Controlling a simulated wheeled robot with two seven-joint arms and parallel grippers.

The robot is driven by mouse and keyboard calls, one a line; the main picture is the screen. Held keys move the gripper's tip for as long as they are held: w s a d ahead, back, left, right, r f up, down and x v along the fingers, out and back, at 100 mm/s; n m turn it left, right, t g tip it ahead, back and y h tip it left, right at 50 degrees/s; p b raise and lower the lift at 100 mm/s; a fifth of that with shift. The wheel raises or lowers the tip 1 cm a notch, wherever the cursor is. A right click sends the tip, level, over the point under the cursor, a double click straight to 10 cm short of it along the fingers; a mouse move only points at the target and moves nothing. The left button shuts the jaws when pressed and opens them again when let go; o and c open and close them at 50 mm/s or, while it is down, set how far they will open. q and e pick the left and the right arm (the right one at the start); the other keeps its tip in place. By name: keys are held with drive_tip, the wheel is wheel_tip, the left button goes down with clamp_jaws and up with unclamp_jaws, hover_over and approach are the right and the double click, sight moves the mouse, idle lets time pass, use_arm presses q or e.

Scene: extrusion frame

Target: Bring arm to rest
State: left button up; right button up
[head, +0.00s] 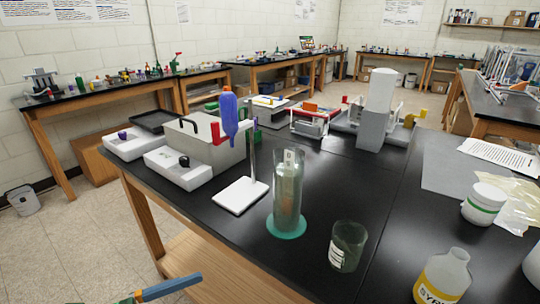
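No gripper is recognisable in the head view, so I cannot see how either arm is posed. The black bench top (385,185) is in front of me. A clear cylinder (288,190) stands on it on a green base, with a glass beaker (348,246) to its right.
A stand with a white base (240,196) holds a blue bottle (229,113). A syrup bottle (443,277) and a white jar (484,204) stand at the right. A grey box device (205,145) is at the left. Metal frames (512,70) stand on the far right bench.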

use_arm(q)
drive_tip(key=w+a+f+n+t+y+p, duration=0.1)
drive_tip(key=w+a+f+n+t+y, duration=0.7)
drive_tip(key=n, duration=1.1)
drive_tip(key=s+a+f+n+g+y+p, duration=0.1)
drive_tip(key=s+a+f+n+g+y, duration=0.2)
drive_tip(key=f+n, duration=0.65)
drive_tip(key=s+a+f+n+g+y, duration=0.1)
drive_tip(key=s+f+n+y, duration=0.35)
drive_tip(key=f, duration=0.85)
drive_tip(key=s+d+f+n+g, duration=0.2)
drive_tip(key=s+f+n+g, duration=0.1)
drive_tip(key=s, duration=0.5)
drive_tip(key=s+d+f+n+g, duration=0.2)
drive_tip(key=s+f+n+g, duration=0.2)
drive_tip(key=s+f, duration=0.3)
drive_tip(key=s+d+f+n+g+p, duration=0.1)
drive_tip(key=s+f+n+g, duration=0.3)
drive_tip(key=s, duration=0.5)
drive_tip(key=shift+s+d+f+n+y, duration=0.45)
drive_tip(key=shift+d+n, duration=0.2)
drive_tip(key=shift+n, duration=0.35)
use_arm(e)
drive_tip(key=r, duration=0.3)
drive_tip(key=shift+w+d+r, duration=0.1)
drive_tip(key=shift+w+d, duration=0.05)
drive_tip(key=shift+d, duration=0.2)
